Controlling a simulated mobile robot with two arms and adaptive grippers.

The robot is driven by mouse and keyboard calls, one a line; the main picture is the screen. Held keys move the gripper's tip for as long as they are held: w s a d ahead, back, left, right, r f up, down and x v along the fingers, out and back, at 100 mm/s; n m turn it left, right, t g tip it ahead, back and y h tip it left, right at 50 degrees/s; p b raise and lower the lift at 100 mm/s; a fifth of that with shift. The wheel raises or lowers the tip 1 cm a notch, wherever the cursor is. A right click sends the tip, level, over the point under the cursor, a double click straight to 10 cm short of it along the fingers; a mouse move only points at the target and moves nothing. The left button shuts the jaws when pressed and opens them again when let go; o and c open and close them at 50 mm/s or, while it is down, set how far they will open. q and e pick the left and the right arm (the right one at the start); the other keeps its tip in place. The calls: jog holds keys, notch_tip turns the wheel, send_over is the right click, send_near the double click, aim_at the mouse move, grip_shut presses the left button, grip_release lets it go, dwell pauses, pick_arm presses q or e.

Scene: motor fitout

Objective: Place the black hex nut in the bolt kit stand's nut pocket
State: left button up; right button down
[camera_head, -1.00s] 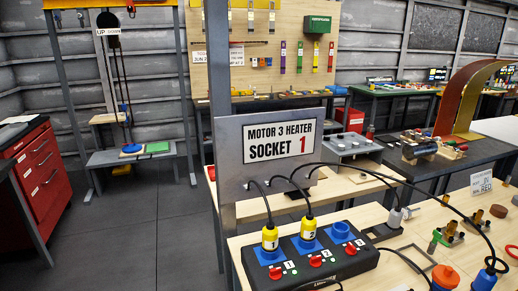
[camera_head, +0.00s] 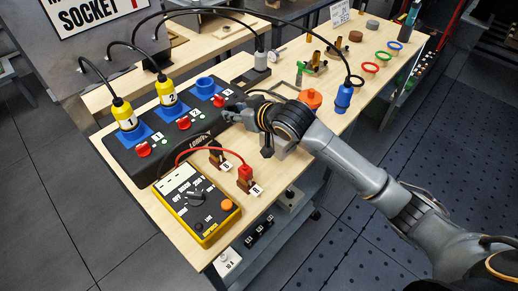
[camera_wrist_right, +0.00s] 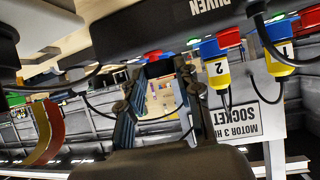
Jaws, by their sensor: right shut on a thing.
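My right gripper (camera_head: 230,112) reaches in from the right in the head view. Its tips are beside the right end of the black socket box, close to its third red knob. In the right wrist view the gripper (camera_wrist_right: 158,76) has its two fingers apart, with a small dark thing between the tips. I take it as the black hex nut, but its shape is mostly hidden. I cannot make out a bolt kit stand or nut pocket for sure. My left gripper is not in view.
The black socket box (camera_head: 181,140) holds two yellow plugs. A yellow-edged meter (camera_head: 197,200) lies at the near table edge. Coloured rings lie farther right.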

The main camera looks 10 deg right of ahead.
jog(key=shift+n+g+y, duration=0.3)
jog(key=shift+n+y, duration=0.1)
jog(key=shift+n, duration=0.1)
jog(key=w+r, duration=0.1)
jog(key=w+a, duration=0.1)
jog(key=w+r+b, duration=0.1)
jog(key=w, duration=0.1)
jog(key=shift+a+r, duration=0.35)
jog(key=s+d+f+p, duration=0.2)
jog(key=s+d+f, duration=0.15)
jog(key=s, duration=0.55)
send_over(256, 165)
jog(key=w, duration=0.1)
notch_tip(256, 165, down, 5)
jog(key=shift+a+r, duration=0.15)
jog(key=shift+r, duration=0.05)
jog(key=shift+s+f, duration=0.3)
jog(key=shift+f, duration=0.2)
jog(key=f, duration=0.3)
jog(key=shift+s+d+p, duration=0.2)
jog(key=shift+s+p, duration=0.05)
jog(key=shift+p, duration=0.15)
jog(key=shift+f, duration=0.3)
jog(key=shift+f, duration=0.15)
jog(key=c, duration=0.9)
grip_release()
jog(key=shift+c, duration=0.2)
